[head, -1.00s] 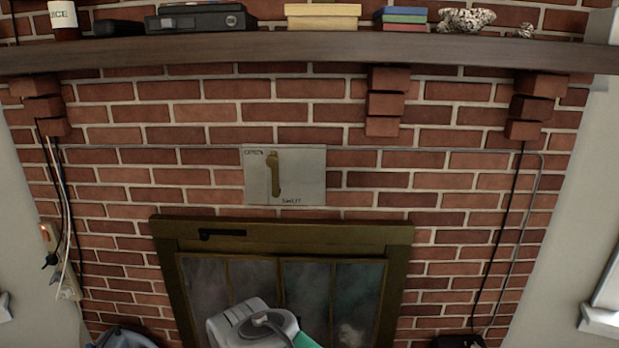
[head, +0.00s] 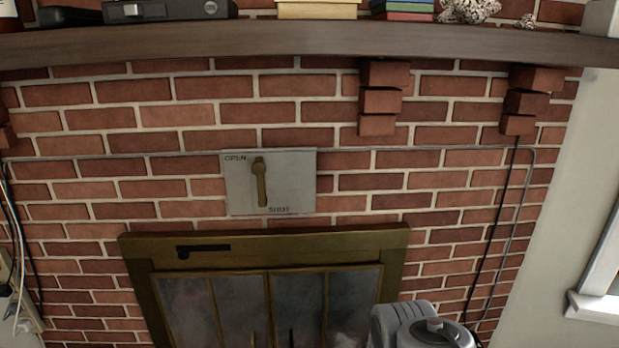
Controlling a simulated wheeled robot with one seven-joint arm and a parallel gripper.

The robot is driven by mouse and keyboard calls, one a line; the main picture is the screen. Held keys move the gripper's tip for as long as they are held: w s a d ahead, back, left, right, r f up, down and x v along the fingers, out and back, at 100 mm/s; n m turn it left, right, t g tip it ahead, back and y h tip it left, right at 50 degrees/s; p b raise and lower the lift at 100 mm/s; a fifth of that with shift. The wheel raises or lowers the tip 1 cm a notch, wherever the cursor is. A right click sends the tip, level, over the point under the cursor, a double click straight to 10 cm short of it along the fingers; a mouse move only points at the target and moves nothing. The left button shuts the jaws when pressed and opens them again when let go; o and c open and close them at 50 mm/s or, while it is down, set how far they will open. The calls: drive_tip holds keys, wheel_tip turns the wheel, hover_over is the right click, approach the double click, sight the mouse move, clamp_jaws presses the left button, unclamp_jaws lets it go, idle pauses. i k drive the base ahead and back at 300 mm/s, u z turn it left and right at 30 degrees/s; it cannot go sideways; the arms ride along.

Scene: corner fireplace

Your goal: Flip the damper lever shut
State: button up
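The damper lever (head: 261,184) is a brass-coloured handle on a pale grey metal plate (head: 297,183) fixed to the brick wall. Its rounded knob is at the top and its bar hangs almost straight down. The plate reads OPEN at its upper left and SHUT at its lower edge, right of the lever's lower end. Nothing touches the lever. A grey link of my arm shows at the bottom right of the view, below and apart from the plate. My gripper is not in view.
A brass-framed fireplace door (head: 330,242) with glass panes is below the plate. A dark wooden mantel (head: 300,42) holding boxes and other items juts out above. Brick corbels (head: 380,100) stick out under it. A thin conduit (head: 420,150) runs along the wall; cables hang at both sides.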

sight(258, 168)
drive_tip(key=z, duration=0.65)
drive_tip(key=k, duration=0.6)
drive_tip(key=u, duration=1)
drive_tip(key=i, duration=0.85)
drive_tip(key=u, duration=0.5)
drive_tip(key=k, duration=0.65)
drive_tip(key=u, duration=0.85)
drive_tip(key=i, duration=1)
drive_tip(key=z, duration=0.6)
